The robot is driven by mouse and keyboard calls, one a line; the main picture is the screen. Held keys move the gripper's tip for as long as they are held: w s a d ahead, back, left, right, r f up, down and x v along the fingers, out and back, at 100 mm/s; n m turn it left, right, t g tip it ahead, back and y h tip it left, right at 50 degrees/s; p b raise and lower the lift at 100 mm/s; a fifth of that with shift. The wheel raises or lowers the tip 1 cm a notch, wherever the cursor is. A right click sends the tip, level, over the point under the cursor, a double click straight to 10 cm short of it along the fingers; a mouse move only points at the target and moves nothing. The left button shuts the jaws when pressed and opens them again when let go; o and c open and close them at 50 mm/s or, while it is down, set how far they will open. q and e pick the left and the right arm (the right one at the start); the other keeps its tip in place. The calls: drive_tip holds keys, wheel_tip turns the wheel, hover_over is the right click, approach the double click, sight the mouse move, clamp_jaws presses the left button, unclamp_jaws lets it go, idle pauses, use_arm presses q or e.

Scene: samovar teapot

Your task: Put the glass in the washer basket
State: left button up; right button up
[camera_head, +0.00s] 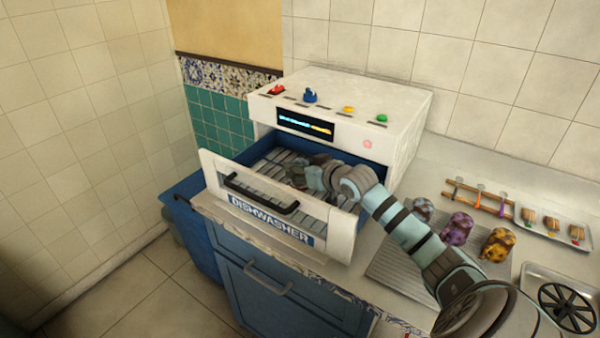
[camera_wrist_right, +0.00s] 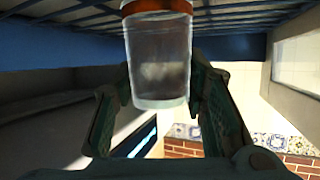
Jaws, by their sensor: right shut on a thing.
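The dishwasher (camera_head: 340,110) stands on the counter with its front drawer pulled out. The washer basket (camera_head: 262,168) is the slatted grey rack inside this drawer; its slats also show along the top of the right wrist view (camera_wrist_right: 60,12). In the right wrist view my right gripper (camera_wrist_right: 160,88) is shut on a clear glass (camera_wrist_right: 158,65) with an orange-brown band at one end. That end is close to the slats; contact cannot be told. My left gripper is not in view.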

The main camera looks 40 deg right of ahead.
drive_tip(key=shift+f, duration=0.15)
drive_tip(key=o, duration=1.2)
drive_tip(key=p+v, duration=0.2)
drive_tip(key=v, duration=0.4)
drive_tip(key=shift+s, duration=0.15)
drive_tip(key=p+v, duration=0.5)
drive_tip(key=p, duration=0.1)
drive_tip(key=shift+s+r, duration=0.2)
drive_tip(key=shift+s, duration=0.15)
